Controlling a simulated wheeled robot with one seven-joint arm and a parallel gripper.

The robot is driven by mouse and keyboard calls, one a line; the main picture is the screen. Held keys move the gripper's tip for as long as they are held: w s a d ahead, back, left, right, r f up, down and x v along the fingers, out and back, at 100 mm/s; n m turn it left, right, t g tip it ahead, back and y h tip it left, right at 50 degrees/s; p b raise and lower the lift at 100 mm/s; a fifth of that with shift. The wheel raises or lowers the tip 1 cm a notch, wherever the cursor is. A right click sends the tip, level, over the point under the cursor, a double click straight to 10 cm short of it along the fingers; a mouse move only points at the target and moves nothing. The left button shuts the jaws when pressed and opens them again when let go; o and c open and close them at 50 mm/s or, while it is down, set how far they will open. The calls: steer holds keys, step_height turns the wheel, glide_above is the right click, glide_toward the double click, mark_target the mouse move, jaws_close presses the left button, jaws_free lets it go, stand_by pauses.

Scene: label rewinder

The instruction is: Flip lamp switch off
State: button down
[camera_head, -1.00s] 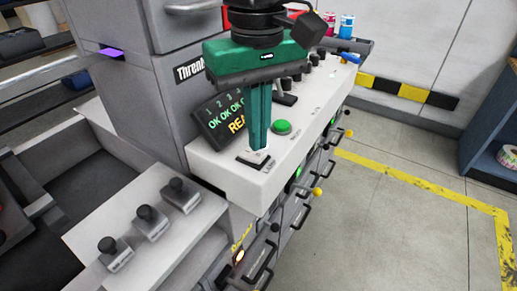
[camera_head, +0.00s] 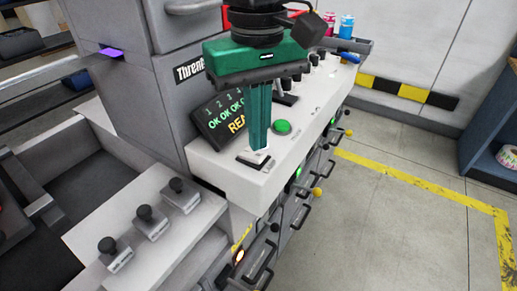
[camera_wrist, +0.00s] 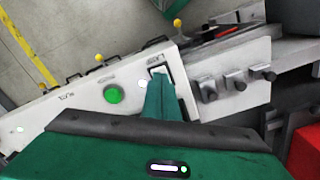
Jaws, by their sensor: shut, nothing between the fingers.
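The lamp switch (camera_head: 252,161) is a black-framed rocker with a pale face, set in the white top of the control panel near its front left corner. It also shows in the wrist view (camera_wrist: 157,71), partly covered by my fingers. My gripper (camera_head: 259,147) is green, points straight down and is shut with nothing in it. Its fingertips are at the switch and look to be touching its rocker; exact contact is hard to tell. The wrist view shows the shut fingers (camera_wrist: 158,80) over the switch.
A green round button (camera_head: 281,127) sits just right of the switch. A dark display (camera_head: 225,117) with green and yellow text stands behind it. Several black knobs line the panel's far side. Yellow- and black-tipped levers (camera_head: 317,191) stick out along the front.

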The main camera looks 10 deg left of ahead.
mark_target(259, 154)
steer(key=shift+f, duration=1)
stand_by(1.2)
step_height(259, 154, up, 7)
stand_by(1.0)
stand_by(0.3)
